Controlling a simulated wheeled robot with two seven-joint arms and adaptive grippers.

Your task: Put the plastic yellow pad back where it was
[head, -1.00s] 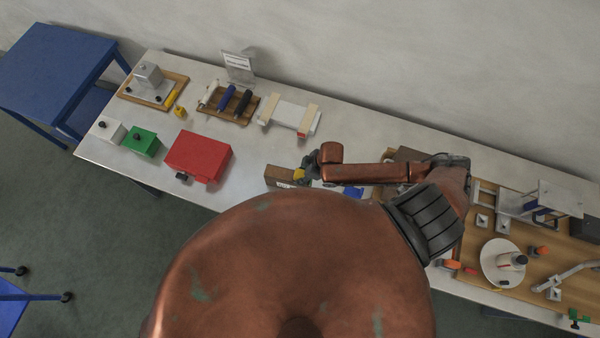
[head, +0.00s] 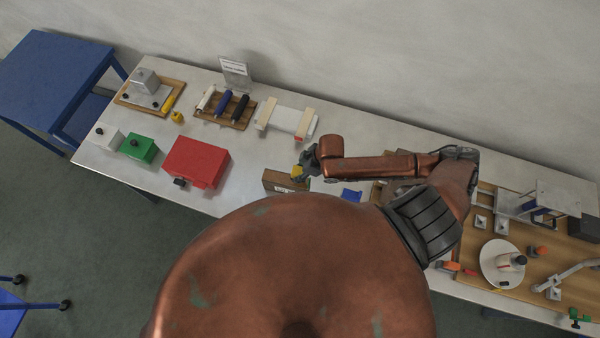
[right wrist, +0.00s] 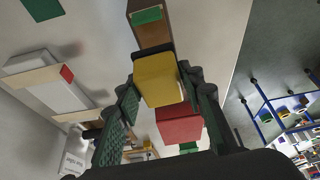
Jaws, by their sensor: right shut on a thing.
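The yellow pad (right wrist: 158,80) is a small block held between the dark fingers of my right gripper (right wrist: 160,92) in the right wrist view. In the head view the pad (head: 297,171) shows as a small yellow spot at the tip of my right gripper (head: 303,168). It appears close to a brown box (head: 283,182) with a pale label; I cannot tell the gap. The box also shows beyond the pad in the right wrist view (right wrist: 153,34), with a green patch on its end. My left gripper is not in view.
A rack of rollers (head: 227,108) and a white roll holder (head: 288,120) are behind. A blue piece (head: 351,196) lies right of the brown box.

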